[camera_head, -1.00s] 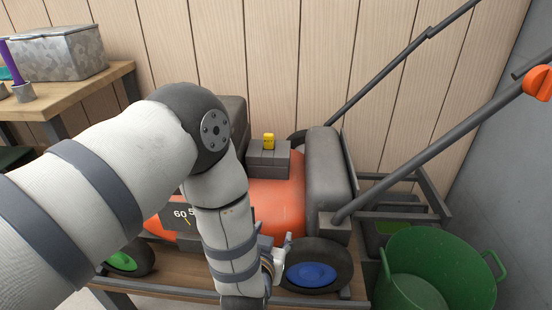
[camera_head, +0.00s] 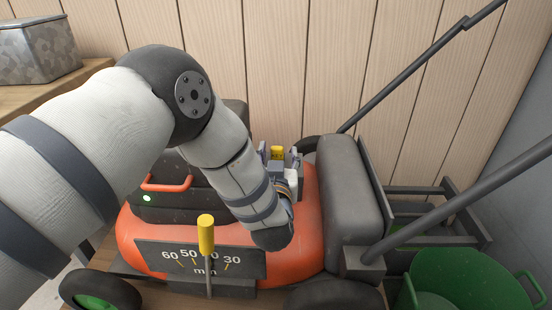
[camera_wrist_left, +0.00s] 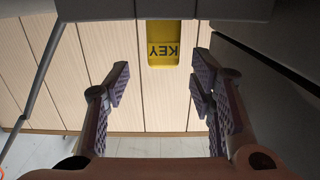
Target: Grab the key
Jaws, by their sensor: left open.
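The key is a small yellow block (camera_head: 277,153) on top of the mower, seen in the head view between the fingers of my left gripper (camera_head: 278,158). In the left wrist view the key (camera_wrist_left: 163,42) shows its yellow face with the upside-down letters KEY. It lies between and beyond the two fingertips of my left gripper (camera_wrist_left: 160,85), with a gap on each side. My left gripper is open and empty. The key's lower part is hidden in the head view by the gripper. My right gripper is not in view.
The orange mower (camera_head: 306,222) stands on a wooden bench, with a yellow-topped lever (camera_head: 206,236) at its front. A dark grass box (camera_head: 350,195) and a handle bar (camera_head: 455,203) lie to the right. A green tub (camera_head: 468,283) stands lower right. Wood panelling (camera_head: 250,50) is behind.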

